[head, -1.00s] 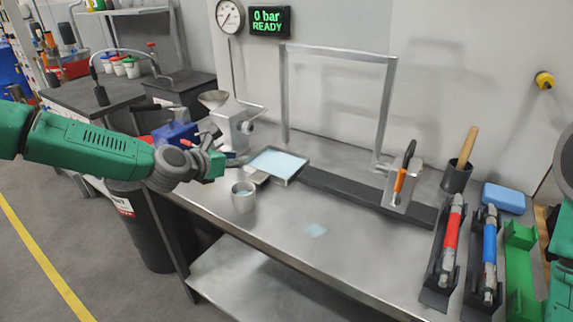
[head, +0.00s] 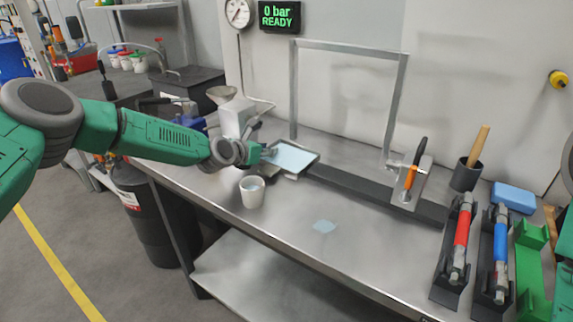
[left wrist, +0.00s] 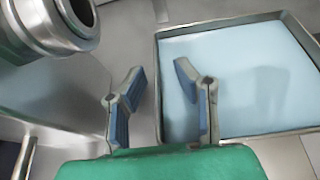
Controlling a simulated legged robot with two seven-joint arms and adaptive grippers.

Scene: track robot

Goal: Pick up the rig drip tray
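The drip tray is a shallow, square metal tray with a thin rim (head: 309,166) and pale blue liquid in it. It sits on the bench at the left end of a dark rail. My left gripper (head: 268,151) is at the tray's left edge. In the left wrist view the gripper (left wrist: 159,72) is open, with nothing between its pads but the line of the tray's left rim (left wrist: 157,95). One finger shows outside the rim and the other over the liquid. I cannot tell whether either touches. My right gripper is out of view.
A metal cup (head: 252,192) stands just in front of the tray. A funnel-topped grey unit (head: 234,117) stands behind my left gripper. A metal frame (head: 398,95) rises behind the tray.

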